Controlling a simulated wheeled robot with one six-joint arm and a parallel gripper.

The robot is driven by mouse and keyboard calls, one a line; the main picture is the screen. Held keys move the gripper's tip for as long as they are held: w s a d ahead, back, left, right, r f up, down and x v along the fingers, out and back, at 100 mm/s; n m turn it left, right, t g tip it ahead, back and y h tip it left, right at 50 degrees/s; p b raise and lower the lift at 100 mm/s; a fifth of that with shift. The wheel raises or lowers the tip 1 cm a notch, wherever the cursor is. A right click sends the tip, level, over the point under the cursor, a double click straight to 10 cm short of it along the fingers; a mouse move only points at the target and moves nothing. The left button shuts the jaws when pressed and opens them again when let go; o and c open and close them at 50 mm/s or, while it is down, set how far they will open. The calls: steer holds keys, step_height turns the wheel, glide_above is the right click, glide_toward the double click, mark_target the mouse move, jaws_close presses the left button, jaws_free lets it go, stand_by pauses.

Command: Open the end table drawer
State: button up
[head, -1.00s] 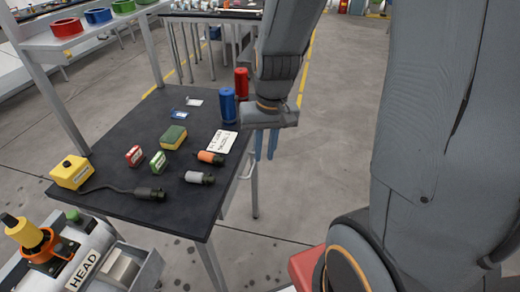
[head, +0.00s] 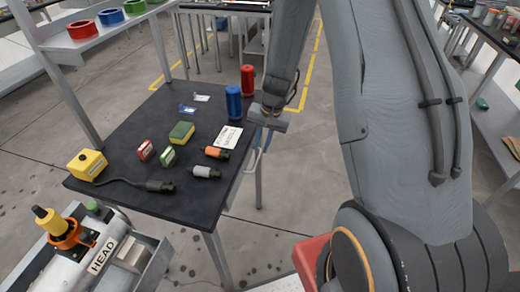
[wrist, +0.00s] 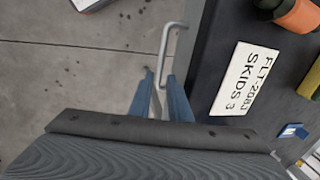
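The end table (head: 120,140) has a dark top, and a pale bar handle (head: 247,163) sticks out from its right side. The drawer front itself is mostly hidden beneath the table edge in the head view. My gripper (head: 262,143) points down beside that edge, by the handle. In the wrist view the blue fingers of my gripper (wrist: 160,76) are apart, and the handle (wrist: 166,42) runs down toward the gap between them. Its near end shows between the fingers; I cannot tell whether they touch it.
On the table are a blue can (head: 234,103), a red can (head: 247,79), a white label card (head: 228,137), an orange-ended cylinder (head: 217,153), a grey one (head: 206,172), a sponge (head: 181,132) and a yellow box (head: 87,165).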

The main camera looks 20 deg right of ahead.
mark_target(259, 155)
steer(key=shift+w+a+f, duration=0.1)
steer(key=shift+a+f, duration=0.05)
steer(key=shift+f, duration=0.65)
steer(key=shift+w+a+f, duration=0.1)
steer(key=shift+f, duration=0.7)
steer(key=shift+c, duration=0.4)
jaws_close()
